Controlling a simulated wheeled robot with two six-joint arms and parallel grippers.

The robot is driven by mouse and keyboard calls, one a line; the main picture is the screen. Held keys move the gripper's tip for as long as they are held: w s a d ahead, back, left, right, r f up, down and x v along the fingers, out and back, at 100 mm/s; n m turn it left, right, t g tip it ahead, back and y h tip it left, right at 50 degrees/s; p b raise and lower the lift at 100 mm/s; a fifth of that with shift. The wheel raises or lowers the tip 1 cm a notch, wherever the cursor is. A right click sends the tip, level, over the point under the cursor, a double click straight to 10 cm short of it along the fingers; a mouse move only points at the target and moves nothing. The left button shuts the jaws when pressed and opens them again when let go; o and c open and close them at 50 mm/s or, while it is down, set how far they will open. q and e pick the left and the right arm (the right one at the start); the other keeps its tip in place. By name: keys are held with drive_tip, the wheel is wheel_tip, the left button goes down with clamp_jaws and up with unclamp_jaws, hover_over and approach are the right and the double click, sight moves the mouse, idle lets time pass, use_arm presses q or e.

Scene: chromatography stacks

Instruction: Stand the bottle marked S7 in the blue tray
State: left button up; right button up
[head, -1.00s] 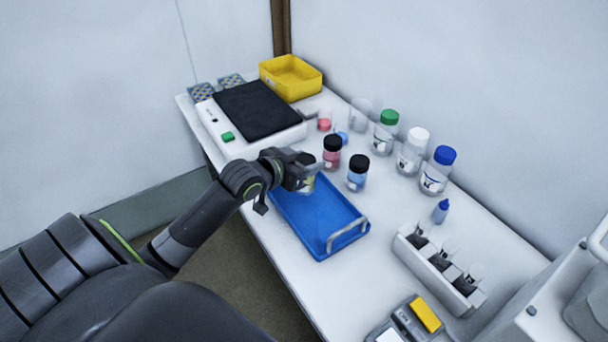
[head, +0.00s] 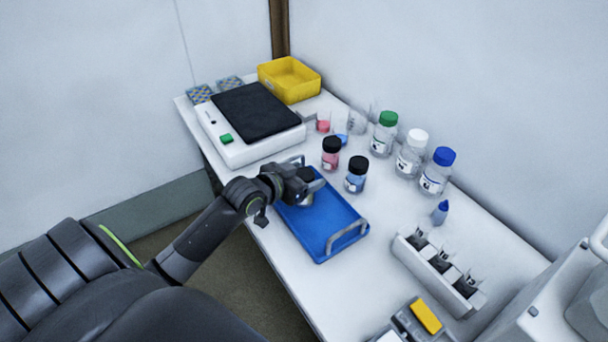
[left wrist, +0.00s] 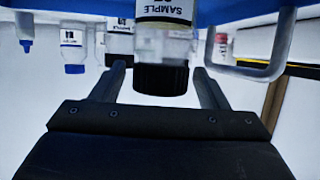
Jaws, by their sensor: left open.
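The blue tray (head: 322,248) lies on the white table with its handles at the two ends. A black-capped bottle (left wrist: 162,45) with a yellow band and a white label reading SAMPLE appears upside down in the left wrist view. The label's second line is cut off, so I cannot read the mark. In the head view the bottle (head: 305,202) is mostly hidden by my gripper, upright at the tray's far end. My left gripper (head: 308,189) is open, its fingers apart on either side of the bottle's cap (left wrist: 160,78). My right gripper is out of view.
Black-capped bottles with pink (head: 331,156) and blue (head: 356,176) contents stand just right of the tray. Larger bottles stand behind them. A vial rack (head: 438,272) is at the right, a balance (head: 250,120) at the back left. The tray's near half is clear.

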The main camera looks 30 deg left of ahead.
use_arm(q)
drive_tip(key=shift+r, duration=0.1)
drive_tip(key=shift+s+r, duration=0.15)
drive_tip(key=shift+s, duration=0.05)
drive_tip(key=p+v, duration=0.1)
drive_tip(key=v, duration=1)
drive_tip(key=shift+s+r+p, duration=0.2)
drive_tip(key=shift+s+p, duration=0.05)
drive_tip(key=shift+p, duration=0.05)
